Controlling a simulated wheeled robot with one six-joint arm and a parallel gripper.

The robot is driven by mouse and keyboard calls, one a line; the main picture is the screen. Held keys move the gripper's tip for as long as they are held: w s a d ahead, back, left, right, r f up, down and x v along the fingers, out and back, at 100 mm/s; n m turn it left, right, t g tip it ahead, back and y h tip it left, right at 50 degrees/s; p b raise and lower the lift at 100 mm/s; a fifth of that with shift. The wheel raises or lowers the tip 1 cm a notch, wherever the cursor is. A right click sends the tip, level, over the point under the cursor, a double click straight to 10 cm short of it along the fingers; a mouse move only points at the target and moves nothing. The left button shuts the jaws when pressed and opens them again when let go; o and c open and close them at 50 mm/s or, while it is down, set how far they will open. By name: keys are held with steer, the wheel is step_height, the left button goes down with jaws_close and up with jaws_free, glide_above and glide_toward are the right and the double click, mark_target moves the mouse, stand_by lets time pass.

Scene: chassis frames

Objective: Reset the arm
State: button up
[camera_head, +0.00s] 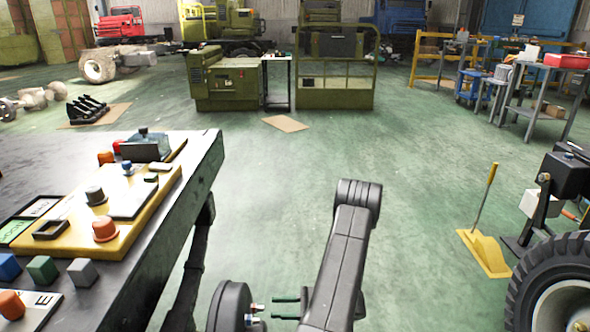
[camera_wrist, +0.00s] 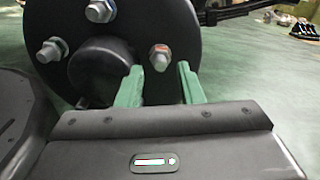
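My gripper (camera_wrist: 160,84) has two green fingers, held apart with nothing between them. In the head view my gripper (camera_head: 279,308) is low in the middle, at the end of my dark grey arm. The fingers point at a black wheel hub (camera_head: 230,303) just to their left and look apart from it. In the wrist view the round hub (camera_wrist: 110,25) fills the top left. One of its bolts (camera_wrist: 160,57), with a reddish nut, sits beyond the gap between the fingertips. Other silver bolts (camera_wrist: 52,49) show on the hub.
A dark workbench (camera_head: 205,155) with a yellow control panel (camera_head: 60,238) and coloured blocks stands at the left. At the right are a large tyre (camera_head: 550,280) and a yellow wheel chock (camera_head: 485,254). Open green floor (camera_head: 330,150) lies ahead, with green machinery (camera_head: 225,82) farther back.

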steer(key=d+p, duration=0.1)
steer(key=d, duration=0.7)
steer(key=shift+d, duration=0.15)
steer(key=shift+p, duration=0.3)
